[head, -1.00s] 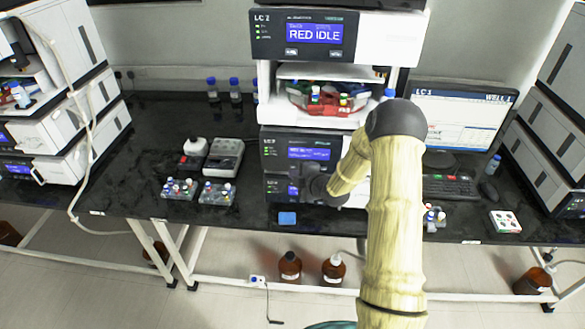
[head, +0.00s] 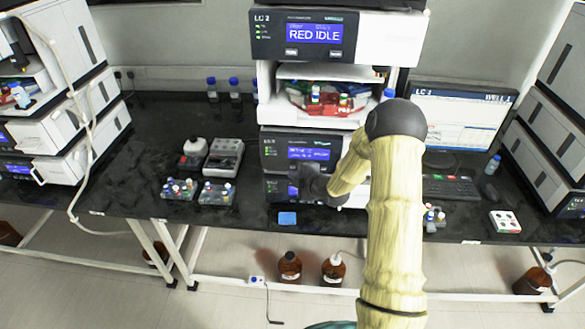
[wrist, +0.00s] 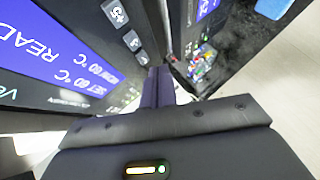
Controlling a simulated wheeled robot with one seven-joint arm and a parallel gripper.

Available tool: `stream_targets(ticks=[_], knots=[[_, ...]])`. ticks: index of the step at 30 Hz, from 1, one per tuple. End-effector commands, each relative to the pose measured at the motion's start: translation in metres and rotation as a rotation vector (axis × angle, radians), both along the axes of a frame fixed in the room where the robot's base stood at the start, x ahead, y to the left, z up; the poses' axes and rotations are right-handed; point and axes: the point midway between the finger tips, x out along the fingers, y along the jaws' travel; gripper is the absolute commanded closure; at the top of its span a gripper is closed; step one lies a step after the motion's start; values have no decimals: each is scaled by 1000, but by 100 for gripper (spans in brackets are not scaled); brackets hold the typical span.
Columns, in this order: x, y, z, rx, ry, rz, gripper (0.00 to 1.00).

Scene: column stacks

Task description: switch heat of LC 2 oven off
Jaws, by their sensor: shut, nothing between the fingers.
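The LC 2 stack stands in the middle of the bench, and its top module (head: 315,32) reads "RED IDLE". Lower in the stack are two modules with blue displays, an upper one (head: 308,154) and a lower one (head: 277,188) partly hidden by my gripper. In the wrist view a close panel with a blue display (wrist: 45,55) shows "READY", "SET 60 °C" and "60 °C", upside down. Grey buttons (wrist: 131,40) line its edge. My gripper (wrist: 160,84) is shut and empty, its fingertips close to the panel by the buttons. I cannot tell whether they touch.
An open shelf with a red tray (head: 328,103) of bottles sits above the lower modules. Vial racks (head: 216,193) stand left on the bench. A monitor (head: 462,120) and keyboard (head: 449,187) stand right. Brown bottles (head: 290,267) are on the floor.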

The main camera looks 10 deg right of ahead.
Motion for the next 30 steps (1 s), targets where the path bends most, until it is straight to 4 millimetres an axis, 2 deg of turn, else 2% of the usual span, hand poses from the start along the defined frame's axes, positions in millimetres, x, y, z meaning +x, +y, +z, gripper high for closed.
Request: stream_targets(ticks=[20,30], knots=[[0,0,0,0,0,0,100],[8,-2,0,-1,-1,0,100]])
